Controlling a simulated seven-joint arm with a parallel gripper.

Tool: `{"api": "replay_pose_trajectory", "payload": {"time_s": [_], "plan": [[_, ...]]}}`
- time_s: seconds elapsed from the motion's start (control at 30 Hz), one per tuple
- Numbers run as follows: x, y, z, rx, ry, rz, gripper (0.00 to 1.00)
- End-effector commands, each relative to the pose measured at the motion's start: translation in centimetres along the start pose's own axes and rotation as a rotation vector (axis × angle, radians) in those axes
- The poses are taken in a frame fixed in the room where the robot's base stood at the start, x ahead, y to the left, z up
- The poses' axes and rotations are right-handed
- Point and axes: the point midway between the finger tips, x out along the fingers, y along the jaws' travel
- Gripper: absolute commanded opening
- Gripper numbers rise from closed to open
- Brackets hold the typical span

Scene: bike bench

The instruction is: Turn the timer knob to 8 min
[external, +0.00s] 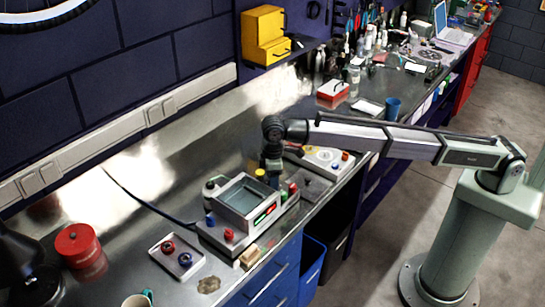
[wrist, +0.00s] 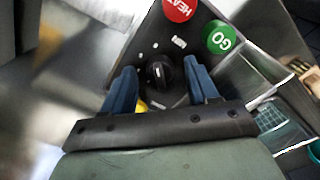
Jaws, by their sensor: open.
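A round black knob (wrist: 160,72) with a raised grip and a light pointer line shows on a dark panel (wrist: 146,50) in the wrist view, with pale marks around it. The marks are too small and blurred to read, so its setting cannot be told. My gripper (wrist: 163,78) is open, with one blue finger on each side of the knob; I cannot tell whether either touches it. In the external view my gripper (external: 272,178) points down at the far end of the bench machine (external: 243,208), and the knob cannot be made out there.
A red HEAT button (wrist: 180,8) and a green GO button (wrist: 216,37) sit close to the knob. A tray with knobs (external: 177,256), a red tin (external: 78,245) and a blue cup (external: 392,107) stand on the metal bench.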

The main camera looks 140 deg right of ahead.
Motion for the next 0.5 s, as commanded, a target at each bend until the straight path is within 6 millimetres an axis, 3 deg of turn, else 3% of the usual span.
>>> {"api": "replay_pose_trajectory", "payload": {"time_s": [0.13, 0.5], "plan": [[0.0, 0.0, 0.0, 0.0, 0.0, 0.0, 0.59], [-0.01, 0.0, 0.0, 0.0, 0.0, 0.0, 0.23]]}}
